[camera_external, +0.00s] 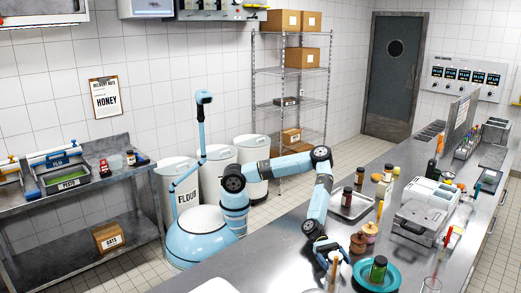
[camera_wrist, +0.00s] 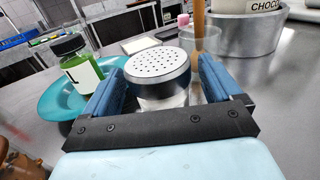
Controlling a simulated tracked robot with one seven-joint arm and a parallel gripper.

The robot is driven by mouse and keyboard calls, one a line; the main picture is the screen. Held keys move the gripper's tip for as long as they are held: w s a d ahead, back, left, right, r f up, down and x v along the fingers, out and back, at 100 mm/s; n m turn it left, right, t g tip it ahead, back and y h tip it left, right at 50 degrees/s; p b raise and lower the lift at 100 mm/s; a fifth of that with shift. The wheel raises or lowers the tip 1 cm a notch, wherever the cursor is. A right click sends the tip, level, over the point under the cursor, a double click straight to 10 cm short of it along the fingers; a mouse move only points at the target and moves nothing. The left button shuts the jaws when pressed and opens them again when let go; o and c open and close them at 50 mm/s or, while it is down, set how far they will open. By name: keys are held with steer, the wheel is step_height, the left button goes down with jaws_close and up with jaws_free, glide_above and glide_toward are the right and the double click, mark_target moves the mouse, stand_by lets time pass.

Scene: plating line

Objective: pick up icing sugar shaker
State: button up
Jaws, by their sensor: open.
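The icing sugar shaker (camera_wrist: 160,72) has a round silver lid with many small holes and a pale body. In the wrist view it stands between the two blue fingers of my gripper (camera_wrist: 158,92), which are open on either side of it. A narrow gap shows on its right; I cannot tell whether the left finger touches it. Its lower body is hidden behind the dark gripper bar. In the external view my gripper (camera_external: 329,254) is low over the near counter, and I cannot make out the shaker there.
A teal plate (camera_wrist: 50,97) with a green bottle (camera_wrist: 78,68) is close on the left.

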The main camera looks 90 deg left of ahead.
steer(key=shift+x, duration=0.9)
steer(key=c, duration=1.2)
